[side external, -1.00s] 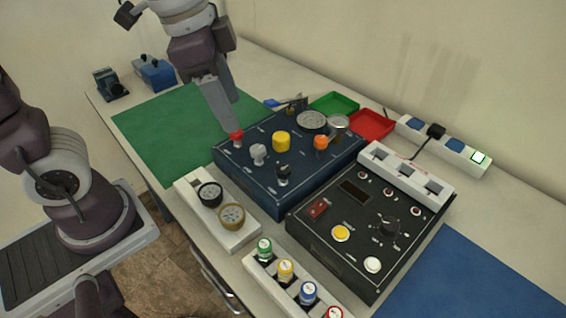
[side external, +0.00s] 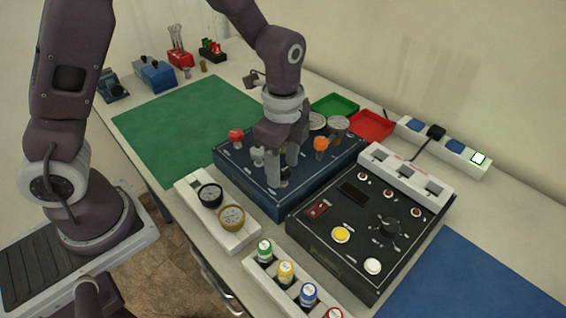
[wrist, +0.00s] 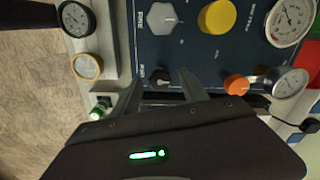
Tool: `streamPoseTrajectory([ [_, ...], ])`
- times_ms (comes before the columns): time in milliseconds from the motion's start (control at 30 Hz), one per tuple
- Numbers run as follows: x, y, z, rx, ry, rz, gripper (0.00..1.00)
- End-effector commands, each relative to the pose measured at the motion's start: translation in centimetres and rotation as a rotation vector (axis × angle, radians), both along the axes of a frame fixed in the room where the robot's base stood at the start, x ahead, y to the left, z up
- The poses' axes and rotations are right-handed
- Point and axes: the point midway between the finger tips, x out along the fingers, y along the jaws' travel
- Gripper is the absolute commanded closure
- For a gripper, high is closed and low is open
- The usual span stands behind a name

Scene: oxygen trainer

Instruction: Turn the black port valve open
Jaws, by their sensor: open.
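The black port valve (wrist: 161,76) is a small black knob on the dark blue panel (wrist: 150,48), with lettering beside it. In the side view the black valve (side external: 284,181) is at the panel's front, partly covered by my gripper. My gripper (side external: 282,168) points down over the valve with its fingers apart. In the wrist view, my gripper (wrist: 160,84) is open, with one fingertip on each side of the black knob. I cannot tell whether either finger touches it.
A grey knob (wrist: 168,18), a yellow knob (wrist: 217,17) and an orange knob (wrist: 236,84) stand nearby on the panel. A red knob (side external: 236,134) is at its left. A black control box (side external: 345,250) sits to the right. The green mat (side external: 180,125) is clear.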

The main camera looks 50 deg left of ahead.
Motion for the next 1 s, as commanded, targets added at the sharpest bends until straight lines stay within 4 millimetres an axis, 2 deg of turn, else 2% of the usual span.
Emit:
streamPoseTrajectory([
  [67,0.01,0.0,0.02,0.0,0.0,0.0,0.52],
  [300,0.01,-0.01,0.05,0.0,0.0,0.001,0.99],
  [667,0.01,-0.02,0.08,-0.001,0.0,0.048,1.0],
  [1000,0.03,-0.02,0.11,-0.002,-0.002,0.296,1.0],
])
